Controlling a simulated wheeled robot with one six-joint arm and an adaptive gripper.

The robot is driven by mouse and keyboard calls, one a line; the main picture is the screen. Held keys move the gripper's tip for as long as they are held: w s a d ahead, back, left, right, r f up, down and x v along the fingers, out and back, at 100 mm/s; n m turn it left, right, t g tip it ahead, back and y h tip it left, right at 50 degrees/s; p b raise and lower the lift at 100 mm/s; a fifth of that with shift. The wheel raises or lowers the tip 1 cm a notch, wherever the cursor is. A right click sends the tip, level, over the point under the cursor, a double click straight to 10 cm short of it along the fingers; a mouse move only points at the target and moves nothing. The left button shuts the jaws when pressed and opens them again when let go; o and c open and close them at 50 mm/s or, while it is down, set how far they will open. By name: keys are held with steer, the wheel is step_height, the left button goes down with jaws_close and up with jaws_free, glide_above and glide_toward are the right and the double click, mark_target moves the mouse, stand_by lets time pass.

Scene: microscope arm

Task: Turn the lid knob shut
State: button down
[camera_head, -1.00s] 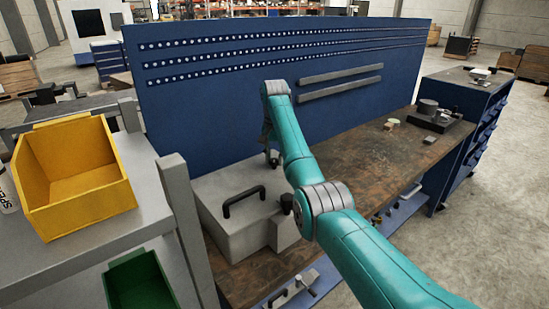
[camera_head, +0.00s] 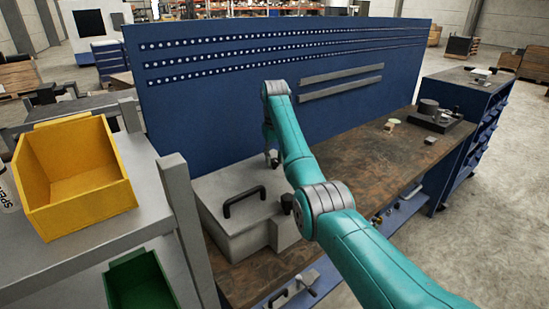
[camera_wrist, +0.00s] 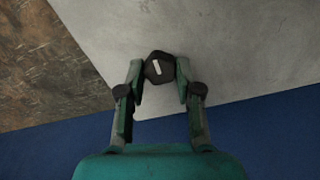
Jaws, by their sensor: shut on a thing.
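A grey box (camera_head: 225,200) with a flat lid and a black handle (camera_head: 243,201) stands at the bench's left end. In the wrist view a black knob (camera_wrist: 159,68) with a short white mark sits near the edge of the grey lid (camera_wrist: 215,45). The mark runs nearly up and down in the picture, slightly tilted. My gripper (camera_wrist: 159,76) is shut on the knob, one finger on each side. In the head view my gripper (camera_head: 273,158) is small at the box's far side, and the knob cannot be made out there.
A blue perforated panel (camera_head: 230,110) rises close behind the box. A second dark knob (camera_head: 288,203) shows at the box's right side. A yellow bin (camera_head: 75,180) and a green bin (camera_head: 140,285) stand at left. The brown bench top (camera_head: 350,165) is mostly clear.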

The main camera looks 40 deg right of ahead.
stand_by(0.3)
steer(key=c, duration=0.8)
jaws_free()
